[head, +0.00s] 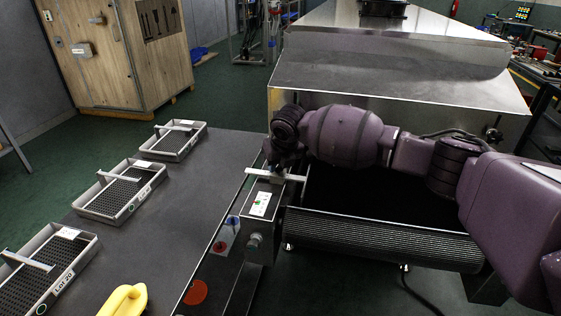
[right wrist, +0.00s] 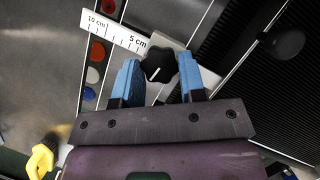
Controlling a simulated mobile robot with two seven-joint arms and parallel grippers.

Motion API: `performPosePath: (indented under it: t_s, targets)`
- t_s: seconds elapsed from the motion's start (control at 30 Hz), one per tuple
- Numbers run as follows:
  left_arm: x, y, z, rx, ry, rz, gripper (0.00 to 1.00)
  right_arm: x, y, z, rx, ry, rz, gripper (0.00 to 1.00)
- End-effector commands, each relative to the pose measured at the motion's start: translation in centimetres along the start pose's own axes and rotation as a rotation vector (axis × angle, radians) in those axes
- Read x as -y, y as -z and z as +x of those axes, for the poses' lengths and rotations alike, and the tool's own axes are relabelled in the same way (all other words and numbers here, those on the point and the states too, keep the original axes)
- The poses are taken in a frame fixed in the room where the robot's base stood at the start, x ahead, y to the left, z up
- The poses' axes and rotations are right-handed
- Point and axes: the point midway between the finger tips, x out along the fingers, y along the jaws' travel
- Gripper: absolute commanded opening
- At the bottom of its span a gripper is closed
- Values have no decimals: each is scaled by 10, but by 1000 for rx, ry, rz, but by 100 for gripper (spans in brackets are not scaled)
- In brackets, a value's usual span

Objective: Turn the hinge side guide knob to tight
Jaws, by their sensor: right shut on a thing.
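In the right wrist view the black lobed guide knob (right wrist: 158,66), with a white line on its top, lies between the blue fingers of my right gripper (right wrist: 165,78). The gripper is shut on the knob. A white scale (right wrist: 113,33) marked 10 cm and 5 cm runs beside it. In the head view my right gripper (head: 283,158) is over the guide at the conveyor's near-left corner, and the knob is hidden by it. The pale guide bar (head: 276,175) shows below. My left gripper is not in view.
The dark conveyor belt (head: 375,237) runs into the metal dryer tunnel (head: 400,82). On the left, a grey table (head: 165,225) holds several mesh trays, one of them here (head: 173,153), and a yellow object (head: 124,300). A small control box (head: 262,203) stands beside the belt.

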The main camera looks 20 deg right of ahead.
Motion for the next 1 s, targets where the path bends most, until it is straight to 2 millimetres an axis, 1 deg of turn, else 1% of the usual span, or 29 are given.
performPosePath:
  t_s: [0.03, 0.4, 0.7, 1.0]
  targets:
    - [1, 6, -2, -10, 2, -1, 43, -1, -2, -5, 4, 15, 33, 14]
    - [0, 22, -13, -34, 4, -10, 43, -4, -2, -5, 3, 146, 352, 14]
    - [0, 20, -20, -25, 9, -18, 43, -6, -2, -2, 1, 255, 618, 14]
    - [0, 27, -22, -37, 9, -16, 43, -8, -3, 1, -2, 365, 880, 14]
